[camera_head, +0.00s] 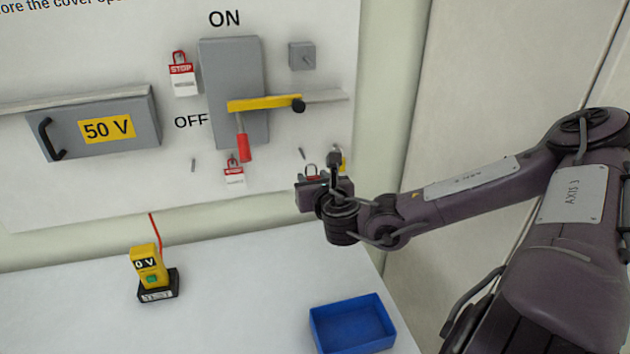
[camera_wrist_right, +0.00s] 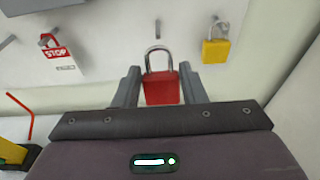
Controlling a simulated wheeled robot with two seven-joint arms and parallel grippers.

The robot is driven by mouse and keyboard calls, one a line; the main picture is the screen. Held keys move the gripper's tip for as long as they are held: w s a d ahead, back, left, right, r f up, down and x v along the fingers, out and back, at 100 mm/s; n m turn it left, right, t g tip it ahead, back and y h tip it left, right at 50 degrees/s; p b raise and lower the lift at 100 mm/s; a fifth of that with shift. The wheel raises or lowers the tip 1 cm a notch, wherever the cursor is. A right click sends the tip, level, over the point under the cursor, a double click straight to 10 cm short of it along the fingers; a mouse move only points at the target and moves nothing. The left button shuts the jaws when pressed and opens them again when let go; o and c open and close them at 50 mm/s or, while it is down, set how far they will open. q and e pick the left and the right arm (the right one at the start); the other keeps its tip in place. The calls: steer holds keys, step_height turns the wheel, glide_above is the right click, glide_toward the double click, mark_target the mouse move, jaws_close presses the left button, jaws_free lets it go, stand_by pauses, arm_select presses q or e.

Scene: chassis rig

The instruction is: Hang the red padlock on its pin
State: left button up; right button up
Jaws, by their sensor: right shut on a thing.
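The red padlock (camera_wrist_right: 161,88) is upright between the two fingers of my right gripper (camera_wrist_right: 160,88) in the right wrist view, its grey shackle pointing up. My right gripper (camera_head: 312,180) is shut on its body, close to the white board. In the head view the gripper hides most of the padlock; a little of its red top and shackle (camera_head: 312,170) shows. A thin grey pin (camera_wrist_right: 157,28) stands out of the board just above the shackle and looks apart from it; it also shows in the head view (camera_head: 301,153). My left gripper is not in view.
A yellow padlock (camera_wrist_right: 216,46) hangs to the right. A red-and-white STOP tag (camera_head: 234,174) hangs to the left, below the red lever handle (camera_head: 243,148). Another bare pin (camera_head: 193,165) is farther left. A blue bin (camera_head: 352,345) and a yellow tester (camera_head: 147,262) stand on the table.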

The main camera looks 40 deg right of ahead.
steer(key=shift+x, duration=0.8)
steer(key=shift+r+b+x, duration=0.2)
steer(key=shift+b+x, duration=0.55)
steer(key=shift+x, duration=0.7)
steer(key=shift+r+b+x, duration=0.15)
steer(key=shift+b+x, duration=0.55)
steer(key=shift+x, duration=0.75)
steer(key=shift+w, duration=0.1)
steer(key=o, duration=1.1)
